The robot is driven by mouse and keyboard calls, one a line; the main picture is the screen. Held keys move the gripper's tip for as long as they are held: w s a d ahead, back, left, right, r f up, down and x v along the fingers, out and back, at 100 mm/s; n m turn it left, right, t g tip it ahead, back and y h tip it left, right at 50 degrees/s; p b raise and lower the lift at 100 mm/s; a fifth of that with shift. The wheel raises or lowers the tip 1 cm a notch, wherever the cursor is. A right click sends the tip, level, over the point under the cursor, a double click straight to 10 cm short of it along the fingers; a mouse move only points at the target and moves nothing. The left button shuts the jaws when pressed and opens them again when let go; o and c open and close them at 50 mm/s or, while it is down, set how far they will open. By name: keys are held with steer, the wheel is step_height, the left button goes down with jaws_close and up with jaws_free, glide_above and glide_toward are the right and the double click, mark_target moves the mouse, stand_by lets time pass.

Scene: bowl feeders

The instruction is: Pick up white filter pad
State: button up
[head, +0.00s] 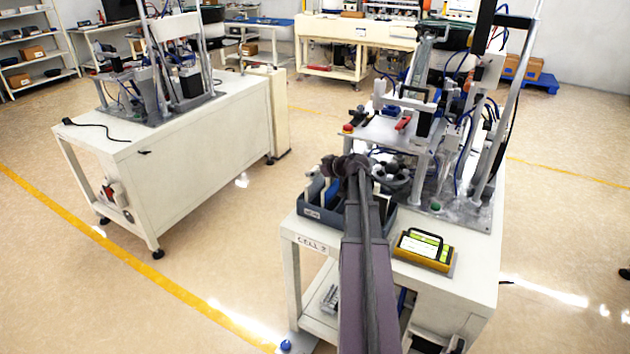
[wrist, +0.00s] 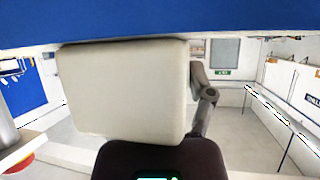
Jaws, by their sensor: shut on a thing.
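In the wrist view a thick white filter pad (wrist: 120,90) with rounded corners stands right in front of the camera and fills much of the left and middle. The dark body of my gripper (wrist: 160,150) is at the bottom, against the pad's lower edge. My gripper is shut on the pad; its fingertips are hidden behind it. In the head view my arm reaches over a grey-blue bin (head: 312,211) at the front left of the bench, and the arm covers the gripper and the held pad.
White and blue upright pieces (head: 319,191) show in the bin. A yellow-framed touch panel (head: 424,249) lies right of my arm on the white bench. A fixture with posts and hoses (head: 430,110) stands behind. A blue surface (wrist: 160,20) spans the wrist view's top.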

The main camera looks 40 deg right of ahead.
steer(key=shift+r, duration=0.15)
step_height(320, 180, up, 10)
steer(key=p, duration=1)
stand_by(0.6)
